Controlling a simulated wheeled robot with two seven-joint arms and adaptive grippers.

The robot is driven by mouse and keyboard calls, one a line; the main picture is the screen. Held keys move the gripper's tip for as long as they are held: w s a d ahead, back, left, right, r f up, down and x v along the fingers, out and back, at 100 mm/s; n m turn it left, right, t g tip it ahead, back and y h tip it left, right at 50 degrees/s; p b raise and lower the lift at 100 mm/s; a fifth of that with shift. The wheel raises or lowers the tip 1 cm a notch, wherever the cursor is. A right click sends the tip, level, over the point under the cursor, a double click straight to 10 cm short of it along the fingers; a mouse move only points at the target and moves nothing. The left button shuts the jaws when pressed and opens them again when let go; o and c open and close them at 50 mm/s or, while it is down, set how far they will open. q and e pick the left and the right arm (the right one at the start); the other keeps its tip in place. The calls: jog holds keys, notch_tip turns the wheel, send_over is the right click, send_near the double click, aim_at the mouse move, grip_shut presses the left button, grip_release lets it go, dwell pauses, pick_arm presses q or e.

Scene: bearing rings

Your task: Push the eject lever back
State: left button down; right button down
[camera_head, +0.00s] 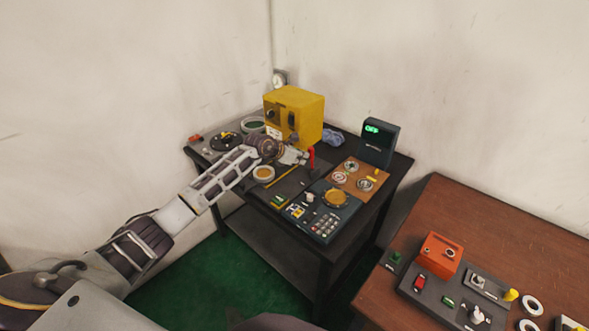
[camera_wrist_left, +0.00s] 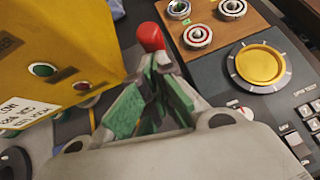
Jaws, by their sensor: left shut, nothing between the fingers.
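The eject lever shows as an upright red handle (camera_head: 311,156) in front of the yellow machine (camera_head: 296,108). In the left wrist view its red rounded top (camera_wrist_left: 150,37) stands just beyond my fingertips. My left gripper (camera_head: 300,159) is beside the lever, at its left in the head view. In the left wrist view the green-padded fingers of my left gripper (camera_wrist_left: 157,72) are shut with nothing held. I cannot tell whether the fingertips touch the lever. The lever's lower part is hidden behind the fingers in the wrist view. My right gripper is not in view.
A wooden board with bearing rings (camera_wrist_left: 198,36) and a control panel with a yellow dial (camera_wrist_left: 261,65) lie right of the lever. A dark display box (camera_head: 379,143) stands behind the board. A brown table (camera_head: 500,235) with other devices is at the right.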

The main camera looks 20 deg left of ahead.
pick_arm(q)
jog(key=shift+w+d+r+g+y+p, duration=0.15)
jog(key=shift+w+d+r+g, duration=0.1)
jog(key=shift+w+g, duration=0.25)
jog(key=shift+w+d+r+g+y+p, duration=0.1)
jog(key=shift+w+d+r+g+y, duration=0.15)
jog(key=shift+w, duration=0.45)
jog(key=shift+w+d+r+g+y+p, duration=0.15)
jog(key=shift+w+r+g, duration=0.1)
jog(key=shift+w+g, duration=0.3)
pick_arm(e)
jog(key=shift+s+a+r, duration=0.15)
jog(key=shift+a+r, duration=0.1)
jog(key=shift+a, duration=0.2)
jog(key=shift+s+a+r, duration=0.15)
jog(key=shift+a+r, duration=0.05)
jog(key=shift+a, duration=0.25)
pick_arm(q)
jog(key=shift+w+r, duration=0.1)
jog(key=shift+r, duration=0.1)
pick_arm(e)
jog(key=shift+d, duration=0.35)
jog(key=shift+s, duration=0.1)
